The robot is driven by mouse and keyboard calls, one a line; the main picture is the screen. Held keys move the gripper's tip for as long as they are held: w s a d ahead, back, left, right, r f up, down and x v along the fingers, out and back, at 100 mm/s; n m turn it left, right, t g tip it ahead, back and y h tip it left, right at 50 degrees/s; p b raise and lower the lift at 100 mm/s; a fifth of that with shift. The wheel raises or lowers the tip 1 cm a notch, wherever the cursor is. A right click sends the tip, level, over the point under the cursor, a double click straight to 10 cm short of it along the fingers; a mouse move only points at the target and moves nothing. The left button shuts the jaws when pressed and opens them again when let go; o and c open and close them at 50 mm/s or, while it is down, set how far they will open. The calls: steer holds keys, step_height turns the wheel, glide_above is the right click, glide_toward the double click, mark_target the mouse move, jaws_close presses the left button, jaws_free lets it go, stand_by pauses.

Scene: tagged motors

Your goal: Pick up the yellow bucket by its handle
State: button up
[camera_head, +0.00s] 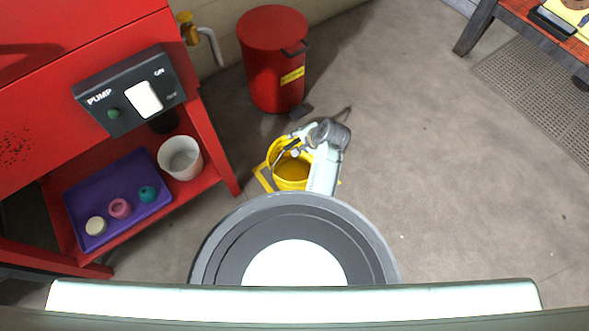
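The yellow bucket (292,175) stands on the floor just in front of my round base. It is partly covered by my arm at its right and by my gripper at its top. My gripper (281,155) is over the bucket's upper rim, with its fingers pointing to the lower left. The fingers are small and dark here, and I cannot tell whether they are open or shut. The bucket's handle cannot be made out clearly, so I cannot tell whether the gripper touches it.
A red lidded bin (273,65) stands behind the bucket by the wall. A red pump stand (215,150) is at the left, with a white container (180,157) and a purple tray (82,208) on its shelf. The floor (440,190) to the right is clear.

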mark_target(297, 141)
steer(key=shift+x, duration=1.6)
steer(key=shift+c, duration=0.3)
jaws_close()
